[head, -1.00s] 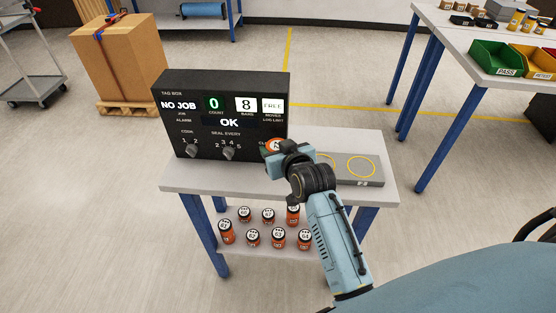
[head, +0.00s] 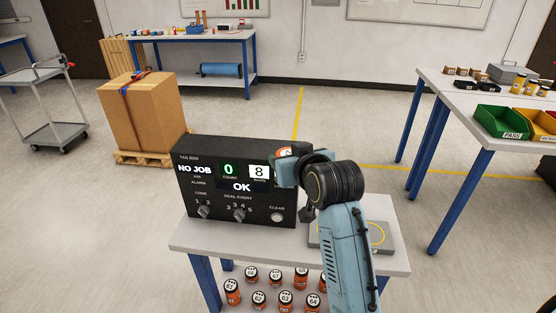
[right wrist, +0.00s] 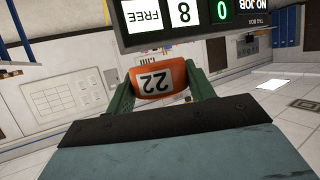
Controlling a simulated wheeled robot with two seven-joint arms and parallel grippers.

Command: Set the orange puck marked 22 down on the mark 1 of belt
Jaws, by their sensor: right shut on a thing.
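The orange puck marked 22 (right wrist: 157,80) sits between the two green fingers of my right gripper (right wrist: 154,88) in the right wrist view. My right gripper is shut on it. In the head view the puck (head: 285,151) shows as a small orange and white piece at the tip of my right gripper (head: 287,158). It is held up in front of the tag box's upper right part. No belt with a mark 1 can be made out. My left gripper is not in view.
The black tag box (head: 225,222) stands on a small table (head: 190,236). A grey plate with yellow rings (head: 387,247) lies to its right, partly behind my arm. Several orange pucks (head: 259,299) stand on the lower shelf. A table with bins (head: 440,82) is at right.

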